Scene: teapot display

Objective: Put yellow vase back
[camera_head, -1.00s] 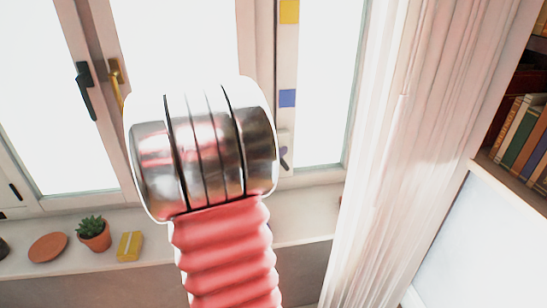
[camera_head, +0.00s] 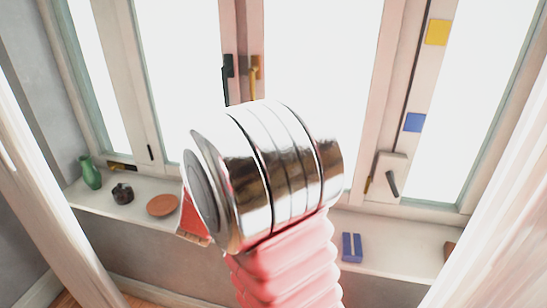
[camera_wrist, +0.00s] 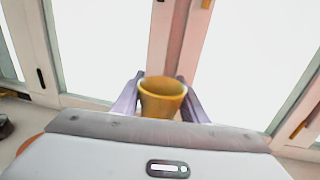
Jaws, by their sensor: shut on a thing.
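The yellow vase (camera_wrist: 162,101) shows in the wrist view as a round, open-topped cup seen from above and behind, in front of the window. My gripper (camera_wrist: 161,77) has its two purple fingers on either side of it, shut on it. The lower part of the vase is hidden behind my gripper's body. In the head view my own arm hides the gripper and the vase. What lies directly under the vase cannot be seen.
The windowsill (camera_head: 385,250) holds a green vase (camera_head: 91,172), a dark round object (camera_head: 122,193), a terracotta dish (camera_head: 162,205) and a blue block (camera_head: 352,247). Window handles (camera_head: 254,68) stick out above. Curtains hang at both sides. The sill right of the blue block is mostly clear.

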